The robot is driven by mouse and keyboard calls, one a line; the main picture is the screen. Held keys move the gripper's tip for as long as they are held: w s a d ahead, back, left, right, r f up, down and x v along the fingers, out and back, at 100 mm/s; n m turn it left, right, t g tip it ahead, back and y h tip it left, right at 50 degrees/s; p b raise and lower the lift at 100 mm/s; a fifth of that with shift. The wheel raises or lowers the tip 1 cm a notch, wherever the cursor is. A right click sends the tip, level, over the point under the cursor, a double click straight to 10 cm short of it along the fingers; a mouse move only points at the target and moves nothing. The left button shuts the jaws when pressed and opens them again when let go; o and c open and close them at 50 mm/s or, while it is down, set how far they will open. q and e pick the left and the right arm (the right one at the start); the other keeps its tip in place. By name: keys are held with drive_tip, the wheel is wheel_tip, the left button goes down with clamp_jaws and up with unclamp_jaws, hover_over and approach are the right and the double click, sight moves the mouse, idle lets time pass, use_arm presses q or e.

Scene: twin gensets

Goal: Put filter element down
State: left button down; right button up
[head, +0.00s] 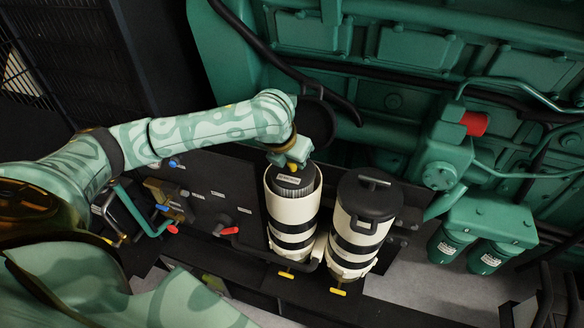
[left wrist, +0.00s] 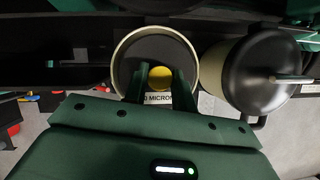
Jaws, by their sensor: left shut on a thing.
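The filter element (head: 291,190) has a dark top with a white label and a pleated side. It is upright inside the open mouth of the left cream canister (head: 291,218), its top near the rim. In the left wrist view its dark top, yellow knob (left wrist: 161,76) and "MICRON" label sit within the canister's round rim (left wrist: 121,52). My left gripper (head: 295,164) is above the canister, pointing down, shut on the filter element at its knob. The gripper also shows in the left wrist view (left wrist: 160,88). How deep the element's lower end reaches is hidden. My right gripper is not in view.
A second banded canister (head: 352,246) with a black lid (head: 370,199) stands close on the right; the lid also shows in the left wrist view (left wrist: 250,75). A dark hose (head: 300,72) and the green engine (head: 415,45) lie behind. Red and blue valve handles are on the left.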

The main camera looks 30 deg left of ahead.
use_arm(q)
drive_tip(key=shift+a+r, duration=0.1)
drive_tip(key=shift+r, duration=0.1)
drive_tip(key=shift+f, duration=0.25)
drive_tip(key=shift+f+p, duration=0.3)
drive_tip(key=shift+f, duration=0.05)
drive_tip(key=c, duration=1.1)
unclamp_jaws()
drive_tip(key=shift+c, duration=0.2)
drive_tip(key=shift+r, duration=0.1)
drive_tip(key=p+v, duration=0.2)
drive_tip(key=v, duration=1)
drive_tip(key=shift+r+p, duration=0.4)
drive_tip(key=shift+r, duration=0.05)
